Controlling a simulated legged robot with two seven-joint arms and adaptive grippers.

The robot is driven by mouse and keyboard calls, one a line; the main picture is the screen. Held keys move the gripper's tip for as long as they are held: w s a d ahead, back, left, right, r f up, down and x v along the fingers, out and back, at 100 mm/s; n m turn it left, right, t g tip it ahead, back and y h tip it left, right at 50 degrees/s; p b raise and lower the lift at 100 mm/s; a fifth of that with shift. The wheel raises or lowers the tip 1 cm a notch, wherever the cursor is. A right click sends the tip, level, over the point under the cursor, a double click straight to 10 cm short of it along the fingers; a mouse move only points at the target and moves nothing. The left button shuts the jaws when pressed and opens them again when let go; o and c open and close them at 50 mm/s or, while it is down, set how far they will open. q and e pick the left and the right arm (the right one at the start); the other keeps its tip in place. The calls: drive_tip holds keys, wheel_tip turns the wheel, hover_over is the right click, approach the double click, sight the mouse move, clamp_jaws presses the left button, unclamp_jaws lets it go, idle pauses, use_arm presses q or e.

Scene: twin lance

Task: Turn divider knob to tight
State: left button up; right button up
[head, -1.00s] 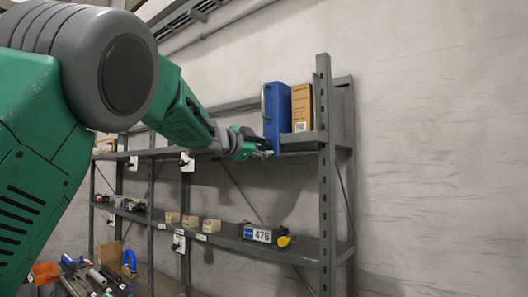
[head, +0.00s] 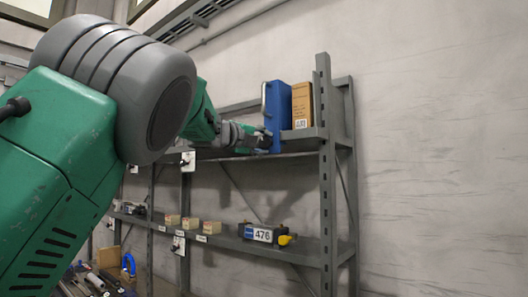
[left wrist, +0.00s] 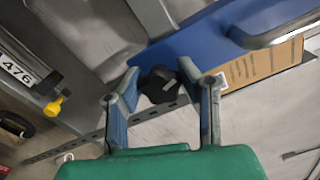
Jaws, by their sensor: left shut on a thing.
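The blue divider (head: 278,115) stands upright on the upper shelf, with a pale handle on its left edge. Its blue face also shows in the left wrist view (left wrist: 180,45). A black knob (left wrist: 158,86) sits low on the divider. My left gripper (head: 262,138) is at the divider's lower front edge. In the left wrist view, the two fingers of my left gripper (left wrist: 160,80) stand on either side of the knob and are shut on it. The fingers partly hide the knob's sides, and I cannot read any tight mark. My right gripper is not in view.
A brown carton (head: 302,105) stands just right of the divider. The grey shelf post (head: 325,180) rises close on the right. The lower shelf holds a device labelled 476 (head: 262,234) with a yellow knob, and several small boxes. The wall on the right is clear.

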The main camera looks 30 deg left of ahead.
use_arm(q)
drive_tip(key=m, duration=0.1)
drive_tip(key=f+m+b, duration=0.1)
drive_tip(key=m, duration=0.1)
drive_tip(key=shift+d+f+m+b, duration=0.1)
drive_tip(key=shift+d+m+b, duration=0.05)
drive_tip(key=shift+m+b, duration=0.15)
idle(0.5)
drive_tip(key=o, duration=0.9)
drive_tip(key=shift+o, duration=1.4)
drive_tip(key=shift+s+r, duration=0.1)
drive_tip(key=shift+r, duration=0.2)
drive_tip(key=shift+r, duration=0.1)
